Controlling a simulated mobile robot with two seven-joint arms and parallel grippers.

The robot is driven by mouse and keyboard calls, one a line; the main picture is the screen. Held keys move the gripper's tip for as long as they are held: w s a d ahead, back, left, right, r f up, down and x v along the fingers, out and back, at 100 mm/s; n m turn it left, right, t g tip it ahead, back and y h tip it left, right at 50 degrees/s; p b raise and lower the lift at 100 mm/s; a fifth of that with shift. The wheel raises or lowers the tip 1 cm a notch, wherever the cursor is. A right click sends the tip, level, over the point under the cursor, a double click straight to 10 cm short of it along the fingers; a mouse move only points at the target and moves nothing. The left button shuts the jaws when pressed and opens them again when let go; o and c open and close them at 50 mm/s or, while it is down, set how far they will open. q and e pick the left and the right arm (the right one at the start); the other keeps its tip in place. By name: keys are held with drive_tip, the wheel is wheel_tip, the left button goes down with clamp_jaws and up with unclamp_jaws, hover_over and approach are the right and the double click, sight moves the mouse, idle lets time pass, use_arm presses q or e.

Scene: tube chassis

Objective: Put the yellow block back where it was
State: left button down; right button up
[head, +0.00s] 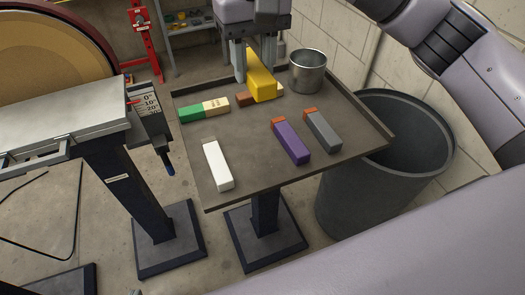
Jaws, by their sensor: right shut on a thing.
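The yellow block (262,84) is at the far part of the tray stand (240,162), with its long side pointing toward me. My right gripper (258,68) comes down from the top and is shut on the yellow block, one finger on each side. A brown and tan block (244,99) lies crosswise under or behind the yellow block, which hides its middle. I cannot tell whether the two touch. My left gripper is not in view.
On the tray lie a green and tan block (191,113), a white block (218,166), a purple block (290,143) and a grey block (323,133). A metal cup (307,72) stands at the back right. A large bin (365,200) is right of the tray. The tray's centre is clear.

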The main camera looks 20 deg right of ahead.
hover_over(256, 158)
wheel_tip(256, 158, down, 16)
drive_tip(key=shift+r, duration=0.25)
drive_tip(key=shift+f, duration=2.2)
drive_tip(key=shift+f, duration=0.1)
drive_tip(key=o, duration=0.6)
drive_tip(key=shift+f, duration=0.1)
drive_tip(key=o, duration=0.4)
drive_tip(key=shift+o, duration=0.2)
